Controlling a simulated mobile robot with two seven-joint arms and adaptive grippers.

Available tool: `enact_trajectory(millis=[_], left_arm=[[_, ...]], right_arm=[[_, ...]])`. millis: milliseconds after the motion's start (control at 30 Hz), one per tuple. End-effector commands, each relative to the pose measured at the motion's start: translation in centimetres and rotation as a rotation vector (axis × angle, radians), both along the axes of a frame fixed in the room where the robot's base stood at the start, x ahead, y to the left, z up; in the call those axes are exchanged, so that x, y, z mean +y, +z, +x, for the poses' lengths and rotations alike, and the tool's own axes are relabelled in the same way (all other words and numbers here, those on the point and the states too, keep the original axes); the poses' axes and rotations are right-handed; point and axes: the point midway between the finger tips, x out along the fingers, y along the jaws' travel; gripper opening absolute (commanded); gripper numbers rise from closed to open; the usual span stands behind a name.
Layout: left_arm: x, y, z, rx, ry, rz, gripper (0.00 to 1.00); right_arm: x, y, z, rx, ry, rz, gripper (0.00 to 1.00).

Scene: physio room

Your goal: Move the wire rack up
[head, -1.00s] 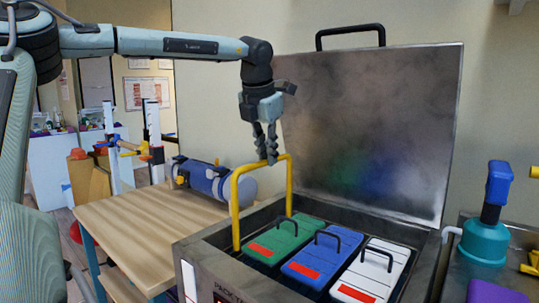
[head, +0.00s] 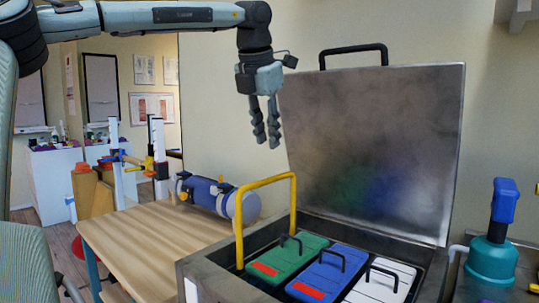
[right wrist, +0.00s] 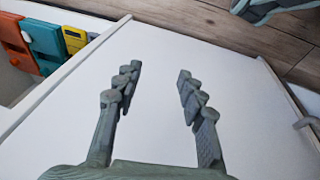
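A yellow arched handle (head: 265,182) stands up from the left part of an open metal case (head: 250,288) in the head view. I take it to be part of the wire rack; the rack's lower part is hidden inside the case. My left gripper (head: 267,140) hangs fingers-down above the handle, clear of it, with a narrow gap between its fingers and nothing held. My right gripper (right wrist: 155,85) shows in the right wrist view, fingers wide apart and empty over a white surface.
Green (head: 287,258), blue (head: 328,274) and white (head: 382,283) packs with black grips lie in the case. Its lid (head: 375,150) stands open behind. A wooden table (head: 150,235) with a blue cylinder (head: 215,196) is left. A teal pump-like object (head: 493,258) is right.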

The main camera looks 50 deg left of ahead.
Motion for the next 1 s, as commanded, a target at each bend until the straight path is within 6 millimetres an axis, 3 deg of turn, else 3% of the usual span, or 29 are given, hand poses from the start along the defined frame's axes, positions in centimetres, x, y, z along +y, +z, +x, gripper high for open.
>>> enact_trajectory(millis=[100, 267, 1000], left_arm=[[-0.3, 1.6, -0.6, -0.002, 0.002, 0.001, 0.22], [-0.6, 2.4, -1.0, 0.0, 0.001, 0.0, 0.22], [-0.6, 2.5, -1.0, 0.0, 0.001, 0.0, 0.22]], right_arm=[[0.0, 0.0, 0.0, 0.0, 0.0, 0.0, 0.4], [0.0, 0.0, 0.0, 0.0, 0.0, 0.0, 0.4], [0.2, 0.0, 0.1, -0.002, 0.0, 0.004, 0.4]])
